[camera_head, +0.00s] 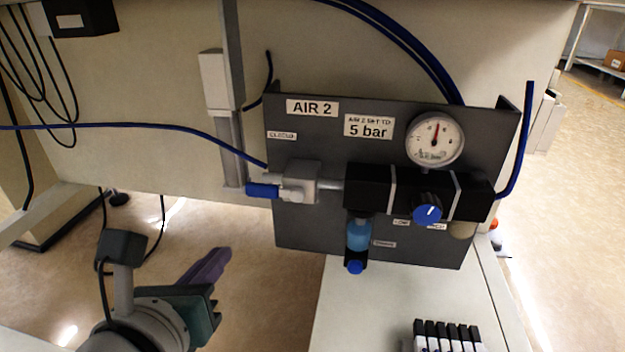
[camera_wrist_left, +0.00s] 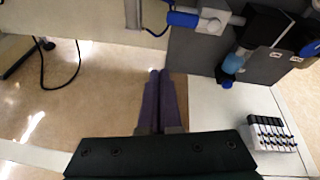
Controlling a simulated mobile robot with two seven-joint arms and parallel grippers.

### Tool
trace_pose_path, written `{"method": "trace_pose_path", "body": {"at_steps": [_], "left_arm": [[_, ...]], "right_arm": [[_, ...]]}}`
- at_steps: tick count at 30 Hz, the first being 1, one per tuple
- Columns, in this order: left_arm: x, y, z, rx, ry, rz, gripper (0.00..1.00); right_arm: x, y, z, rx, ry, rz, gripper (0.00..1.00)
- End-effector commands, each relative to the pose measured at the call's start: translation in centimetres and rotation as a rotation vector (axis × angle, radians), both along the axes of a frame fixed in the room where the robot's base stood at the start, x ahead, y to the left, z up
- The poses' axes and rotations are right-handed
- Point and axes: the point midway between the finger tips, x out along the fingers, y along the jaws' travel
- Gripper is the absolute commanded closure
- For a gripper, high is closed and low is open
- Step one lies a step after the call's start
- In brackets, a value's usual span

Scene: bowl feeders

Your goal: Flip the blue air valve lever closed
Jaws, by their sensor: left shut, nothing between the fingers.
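The blue valve lever (camera_head: 262,190) sticks out to the left from the grey valve body (camera_head: 300,185) on the dark AIR 2 panel (camera_head: 300,235). It lies about level, in line with the pipe. The lever also shows at the top of the left wrist view (camera_wrist_left: 183,19). My left gripper (camera_head: 220,262) is below and to the left of the lever, apart from it. Its purple fingers are together with nothing between them, as the left wrist view (camera_wrist_left: 160,82) also shows. My right gripper is not in view.
The panel also carries a gauge (camera_head: 435,140), a black regulator with a blue knob (camera_head: 427,210) and a blue filter bowl (camera_head: 358,235). A rack of black-topped pieces (camera_head: 447,335) stands on the white table (camera_head: 350,310). Blue hoses run above. The space between gripper and lever looks clear.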

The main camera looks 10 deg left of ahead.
Motion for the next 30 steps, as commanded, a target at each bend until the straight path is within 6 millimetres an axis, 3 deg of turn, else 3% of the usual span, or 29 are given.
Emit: {"method": "trace_pose_path", "body": {"at_steps": [6,19,23,30], "left_arm": [[0.6,-1.8,-0.7,0.170,-0.038,-0.133,1.00],[1.1,-1.8,-1.0,0.179,-0.041,-0.138,1.00],[2.8,-1.9,-1.7,0.179,-0.042,-0.137,1.00],[7.6,-2.0,-3.7,0.178,-0.043,-0.137,1.00]], "right_arm": [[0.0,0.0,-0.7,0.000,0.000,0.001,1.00],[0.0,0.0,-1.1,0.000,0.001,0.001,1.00],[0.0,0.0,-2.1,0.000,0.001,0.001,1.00],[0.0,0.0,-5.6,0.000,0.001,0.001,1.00]]}}
